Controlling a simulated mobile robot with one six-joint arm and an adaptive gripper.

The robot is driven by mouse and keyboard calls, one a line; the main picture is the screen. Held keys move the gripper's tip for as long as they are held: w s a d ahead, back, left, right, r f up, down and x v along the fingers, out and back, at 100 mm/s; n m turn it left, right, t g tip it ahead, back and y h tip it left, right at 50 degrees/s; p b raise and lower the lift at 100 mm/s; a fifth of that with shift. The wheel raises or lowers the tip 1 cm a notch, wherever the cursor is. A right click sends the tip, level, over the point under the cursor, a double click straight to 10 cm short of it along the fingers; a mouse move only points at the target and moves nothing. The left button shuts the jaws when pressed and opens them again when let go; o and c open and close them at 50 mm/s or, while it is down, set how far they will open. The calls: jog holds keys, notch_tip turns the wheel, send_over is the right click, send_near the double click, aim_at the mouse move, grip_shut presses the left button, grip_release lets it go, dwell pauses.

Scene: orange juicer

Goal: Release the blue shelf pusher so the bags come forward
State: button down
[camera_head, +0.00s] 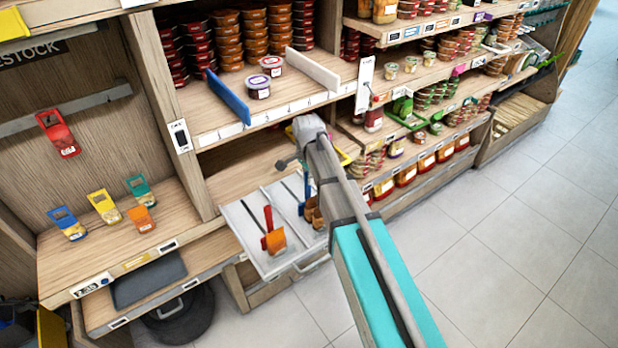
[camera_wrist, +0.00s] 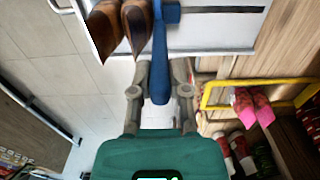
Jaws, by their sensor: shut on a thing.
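The blue shelf pusher (camera_wrist: 161,50) is a long blue bar in the wrist view. Its handle end lies between the fingers of my gripper (camera_wrist: 160,78), which is shut on it. Two brown bags (camera_wrist: 122,24) stand right beside the pusher, at its left in the wrist view. In the head view the brown bags (camera_head: 314,213) show partly behind my arm, on the white pull-out shelf (camera_head: 245,222). The shelf also shows in the wrist view (camera_wrist: 215,35). My arm hides most of the pusher and the gripper's fingers in the head view.
A red pusher (camera_head: 267,222) with an orange bag (camera_head: 276,239) stands on the same shelf. A yellow frame (camera_wrist: 207,96) with pink-tipped items is right of my gripper. A blue divider (camera_head: 228,97) stands on the shelf above. Open tiled floor (camera_head: 470,260) lies at the right.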

jog(key=w+a, duration=0.4)
jog(key=w, duration=0.2)
jog(key=c, duration=0.6)
grip_release()
jog(key=s+d, duration=0.1)
jog(key=s, duration=0.1)
jog(key=s+d+r+p, duration=0.1)
jog(key=s, duration=0.1)
jog(key=s+d, duration=0.2)
jog(key=shift+s+d+r, duration=0.1)
jog(key=shift+s+r, duration=0.05)
notch_tip(320, 180, up, 12)
jog(key=p, duration=1.2)
jog(key=shift+r+p, duration=0.25)
jog(key=shift+p, duration=0.15)
